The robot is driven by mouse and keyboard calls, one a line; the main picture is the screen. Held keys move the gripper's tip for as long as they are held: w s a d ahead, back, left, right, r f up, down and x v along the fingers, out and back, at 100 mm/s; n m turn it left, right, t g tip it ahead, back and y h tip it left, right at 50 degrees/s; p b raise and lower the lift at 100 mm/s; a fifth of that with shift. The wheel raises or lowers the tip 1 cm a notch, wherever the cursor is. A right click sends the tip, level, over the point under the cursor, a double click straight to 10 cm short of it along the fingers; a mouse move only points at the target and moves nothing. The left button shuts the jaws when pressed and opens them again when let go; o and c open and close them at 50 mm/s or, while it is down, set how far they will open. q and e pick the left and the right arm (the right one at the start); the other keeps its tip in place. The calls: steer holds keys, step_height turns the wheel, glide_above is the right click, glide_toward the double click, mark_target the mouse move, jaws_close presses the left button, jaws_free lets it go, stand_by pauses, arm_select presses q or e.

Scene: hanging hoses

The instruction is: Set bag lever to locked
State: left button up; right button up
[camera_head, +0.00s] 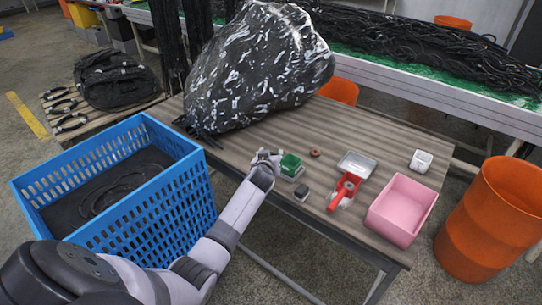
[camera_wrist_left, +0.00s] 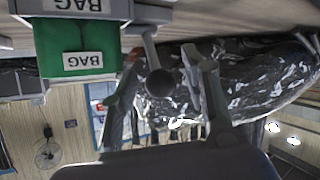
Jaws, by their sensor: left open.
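A green box (camera_head: 291,163) stands on the wooden table, just right of my left gripper (camera_head: 267,157) in the head view. In the left wrist view the green box (camera_wrist_left: 72,50) carries white labels reading BAG, shown upside down. A grey lever with a dark ball knob (camera_wrist_left: 160,83) sticks out beside it. The open fingers of my left gripper (camera_wrist_left: 163,55) stand on either side of the lever; I cannot tell whether they touch it. In the head view I cannot make out the lever at the gripper. My right gripper is not in view.
A large black plastic bag (camera_head: 262,68) lies behind the gripper. A blue crate (camera_head: 165,200) stands left of the table.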

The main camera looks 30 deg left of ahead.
arm_select(q)
steer(key=shift+c, duration=0.2)
jaws_close()
stand_by(0.4)
stand_by(0.3)
